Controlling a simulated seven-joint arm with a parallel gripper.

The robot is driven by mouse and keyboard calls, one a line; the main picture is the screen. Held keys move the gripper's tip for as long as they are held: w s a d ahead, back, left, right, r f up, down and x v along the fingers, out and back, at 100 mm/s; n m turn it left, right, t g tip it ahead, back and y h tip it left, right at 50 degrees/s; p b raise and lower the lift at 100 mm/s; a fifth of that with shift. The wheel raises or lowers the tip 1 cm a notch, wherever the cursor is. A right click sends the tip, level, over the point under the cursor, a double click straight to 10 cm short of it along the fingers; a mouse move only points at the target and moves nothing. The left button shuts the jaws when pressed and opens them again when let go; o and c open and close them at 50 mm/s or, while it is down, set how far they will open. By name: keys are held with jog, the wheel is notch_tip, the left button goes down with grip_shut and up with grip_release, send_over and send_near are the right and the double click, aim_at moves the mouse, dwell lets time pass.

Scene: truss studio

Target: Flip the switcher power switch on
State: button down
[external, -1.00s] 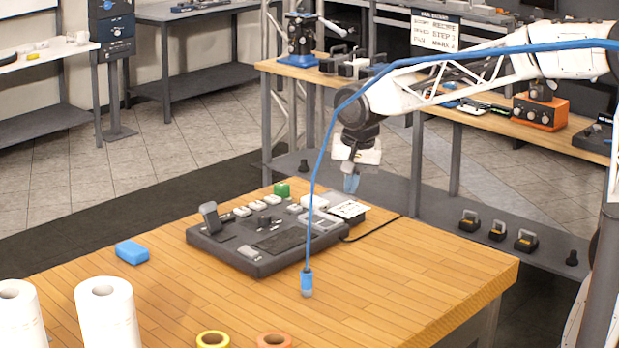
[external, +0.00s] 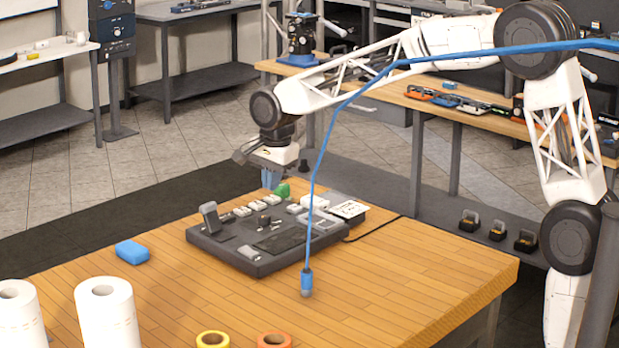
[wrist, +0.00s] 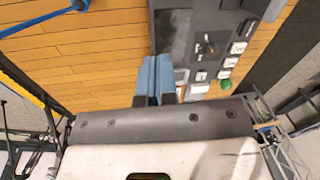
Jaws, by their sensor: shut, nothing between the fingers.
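The switcher, a dark grey console (external: 222,250) with light keys, a flat dark panel and an upright dark lever (external: 210,217), lies on the wooden table. Part of the console (wrist: 172,35) shows at the top of the wrist view, with white keys, a small black knob or toggle (wrist: 208,48) and a green piece (wrist: 225,84). I cannot tell which control is the power switch. My gripper (external: 271,179) has blue fingertips, shut and empty, above the console's far edge near the green block (external: 282,190). The shut fingers (wrist: 155,78) partly cover the console's edge in the wrist view.
A blue cable (external: 322,165) hangs in front of the console, its plug (external: 307,283) near the tabletop. White rolls (external: 107,315) and tape rolls (external: 213,340) stand at the front. The table's right side is clear.

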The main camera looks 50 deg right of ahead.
jog(key=m, duration=0.2)
send_over(248, 250)
jog(key=f, duration=0.2)
jog(key=shift+s+f, duration=0.3)
jog(key=shift+f, duration=0.05)
jog(key=shift+f, duration=0.1)
jog(key=f, duration=0.4)
jog(key=w+f, duration=0.1)
jog(key=f, duration=0.8)
jog(key=shift+w+f, duration=0.3)
jog(key=shift+f, duration=0.05)
jog(key=shift+f, duration=0.2)
jog(key=shift+s+r, duration=0.1)
jog(key=shift+s, duration=0.05)
jog(key=shift+s+r, duration=0.2)
jog(key=shift+s, duration=0.3)
dwell(0.5)
